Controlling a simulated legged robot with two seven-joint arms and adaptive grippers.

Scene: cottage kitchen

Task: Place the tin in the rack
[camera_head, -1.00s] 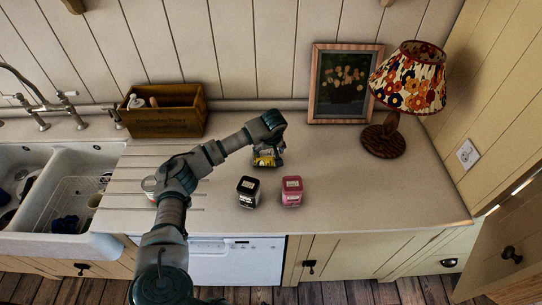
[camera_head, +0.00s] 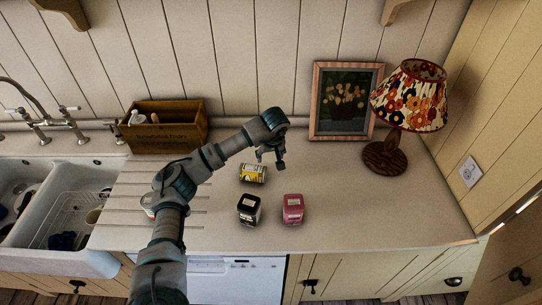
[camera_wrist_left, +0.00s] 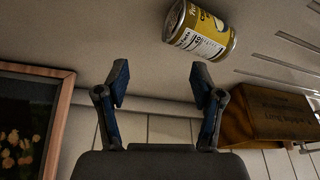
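The tin (camera_head: 253,173), yellow with a pale label, lies on its side on the counter behind two small canisters. It also shows in the left wrist view (camera_wrist_left: 198,30), beyond the fingertips and apart from them. My left gripper (camera_head: 280,157) is just right of and behind the tin; in the wrist view its two fingers (camera_wrist_left: 160,75) are spread with nothing between them. A wire rack (camera_head: 76,203) stands in the right sink basin, with dishes partly in view at its edges. My right gripper is not in view.
A black canister (camera_head: 249,209) and a pink canister (camera_head: 292,209) stand in front of the tin. A wooden box (camera_head: 166,134), a picture frame (camera_head: 317,105) and a lamp (camera_head: 386,158) stand along the back. My left arm partly hides a small container (camera_head: 147,202). The counter's right front is clear.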

